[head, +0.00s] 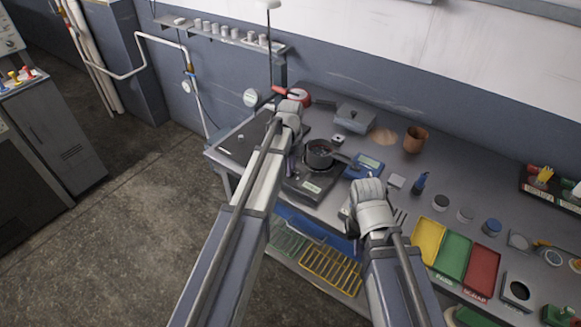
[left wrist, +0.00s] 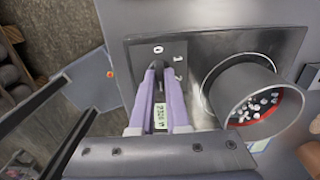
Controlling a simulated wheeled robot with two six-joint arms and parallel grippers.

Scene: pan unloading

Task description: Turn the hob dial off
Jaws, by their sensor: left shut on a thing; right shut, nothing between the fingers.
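The hob (head: 306,188) is a dark, flat unit on the bench with a dark pan (head: 320,152) on it. In the left wrist view the hob's metal top (left wrist: 198,52) carries printed marks, with a 0 at the upper left. The pan (left wrist: 212,92) stands to the right and holds small pale pieces. My left gripper (left wrist: 158,70) has its two purple fingers closed at the hob dial, just below these marks. The fingers hide most of the dial, so its pointing cannot be read. My right gripper (head: 352,222) is shut and empty at the bench's front, right of the hob; its fingertips are mostly hidden.
A blue scale (head: 366,165) stands right of the pan. A copper-coloured cup (head: 415,139) is further back. Yellow (head: 428,241), green (head: 452,256) and red (head: 481,269) trays lie to the right. A dark plate (head: 250,140) lies left of the hob.

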